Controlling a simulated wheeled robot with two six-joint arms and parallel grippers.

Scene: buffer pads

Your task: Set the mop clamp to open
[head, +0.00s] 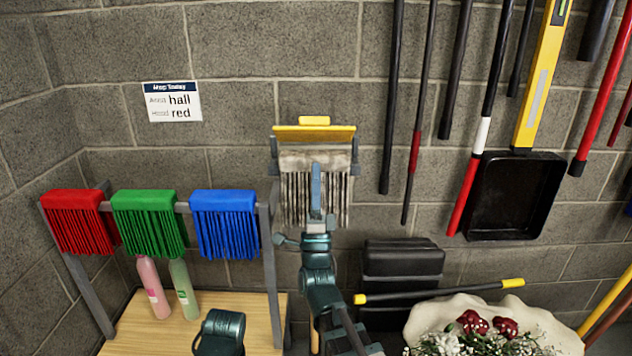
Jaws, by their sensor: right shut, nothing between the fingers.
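The mop clamp shows in the head view as a yellow bar (328,133) with a small yellow tab (314,120) above it, against the block wall. I cannot tell from this angle whether the clamp is open or shut. A worn grey-white mop head (296,160) hangs just below the bar, its strands downward. My right gripper (316,168) is shut and empty, its blue fingers pointing up in front of the mop head and below the yellow bar. It covers the middle of the strands; contact is unclear. My left gripper is out of view.
Red (72,215), green (148,215) and blue (224,215) mop heads hang on a grey rack at left, above a wooden table (262,315) with two bottles. Long-handled tools and a black dustpan (515,195) hang at right.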

